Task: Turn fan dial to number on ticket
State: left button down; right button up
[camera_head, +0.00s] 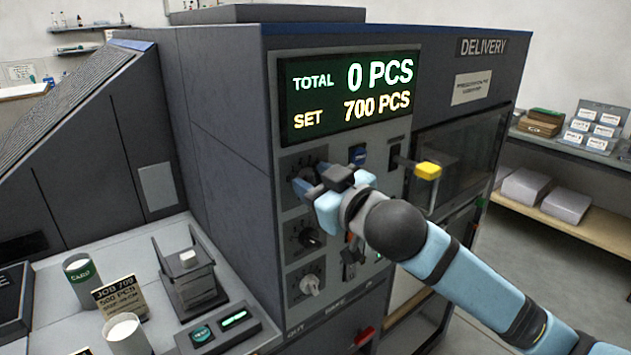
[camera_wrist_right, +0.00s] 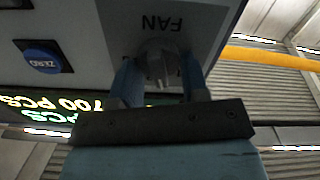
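The fan dial is the top one of three on the machine's front panel. In the right wrist view, the grey fan dial (camera_wrist_right: 158,65) sits under an upside-down "FAN" label, between my fingers. My right gripper (camera_head: 306,188) reaches it from the right and hides most of it in the head view. In the right wrist view my right gripper (camera_wrist_right: 160,72) has one finger on each side of the dial, apparently with narrow gaps. The dial's number marks are hidden. The ticket (camera_head: 120,301) stands at lower left, reading "JOB 709" and "500 PCS"; its smaller line is unreadable.
Two more dials, a middle one (camera_head: 308,239) and a lower one (camera_head: 309,285), sit below. The display (camera_head: 350,92) reads "TOTAL 0 PCS, SET 700 PCS". A yellow-ended lever (camera_head: 428,171) is right of my wrist. A blue ZERO button (camera_wrist_right: 42,57) is near the dial.

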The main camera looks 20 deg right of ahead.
jog(key=shift+c, duration=0.4)
jog(key=shift+r+n+p, duration=0.15)
jog(key=shift+n+p, duration=0.55)
jog(key=shift+p, duration=0.15)
jog(key=n+p, duration=0.2)
jog(key=shift+a+n, duration=0.1)
jog(key=shift+n, duration=0.2)
jog(key=shift+n+p, duration=0.75)
jog(key=shift+n, duration=0.25)
jog(key=shift+f, duration=0.2)
jog(key=o, duration=0.9)
